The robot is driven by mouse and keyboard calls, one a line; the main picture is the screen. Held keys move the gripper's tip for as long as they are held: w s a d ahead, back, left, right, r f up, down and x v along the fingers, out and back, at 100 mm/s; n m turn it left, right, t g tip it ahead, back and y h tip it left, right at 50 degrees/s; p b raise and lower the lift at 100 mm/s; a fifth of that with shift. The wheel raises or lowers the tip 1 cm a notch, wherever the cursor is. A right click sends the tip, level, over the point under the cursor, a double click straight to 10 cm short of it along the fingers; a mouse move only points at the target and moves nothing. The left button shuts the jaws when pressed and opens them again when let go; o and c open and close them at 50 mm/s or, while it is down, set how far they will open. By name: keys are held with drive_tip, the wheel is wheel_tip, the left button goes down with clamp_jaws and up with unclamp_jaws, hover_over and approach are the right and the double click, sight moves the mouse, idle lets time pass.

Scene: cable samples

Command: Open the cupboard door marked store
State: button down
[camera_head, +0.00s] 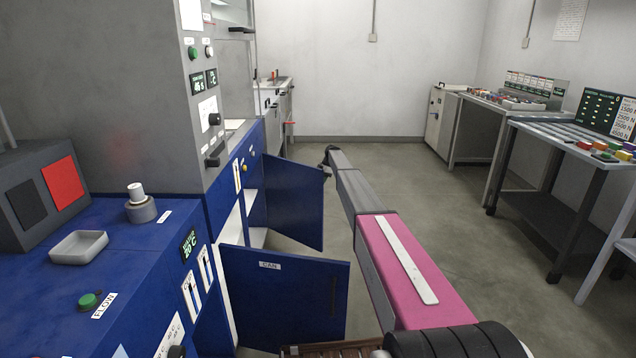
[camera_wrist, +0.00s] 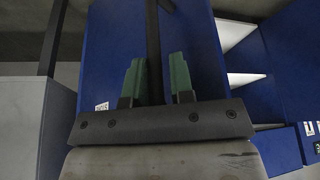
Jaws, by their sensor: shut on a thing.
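The far blue cupboard door (camera_head: 293,200) stands swung out from the cabinet, with white shelves showing in the opening. Its label cannot be read in the head view. In the wrist view the same door (camera_wrist: 110,50) carries a small, partly cut-off label (camera_wrist: 102,106). My gripper (camera_head: 327,166) is at this door's upper outer edge. In the wrist view its green fingers (camera_wrist: 158,78) are on either side of a dark bar handle (camera_wrist: 153,30), shut on it. The handle is mostly hidden in the head view.
A nearer blue door marked CAN (camera_head: 285,295) also stands open, below my arm. Blue cabinets with a grey tray (camera_head: 78,246) line the left. Tables (camera_head: 560,133) stand on the right. The floor (camera_head: 450,215) between is clear.

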drive_tip(key=shift+w+a+r, duration=0.1)
drive_tip(key=shift+w+a, duration=0.15)
drive_tip(key=shift+a, duration=0.25)
drive_tip(key=c, duration=1.1)
unclamp_jaws()
drive_tip(key=shift+a, duration=0.1)
drive_tip(key=shift+s+d, duration=0.2)
drive_tip(key=shift+d, duration=0.15)
drive_tip(key=shift+d, duration=0.1)
drive_tip(key=v, duration=1)
drive_tip(key=shift+w+d+r, duration=0.1)
drive_tip(key=shift+r, duration=0.2)
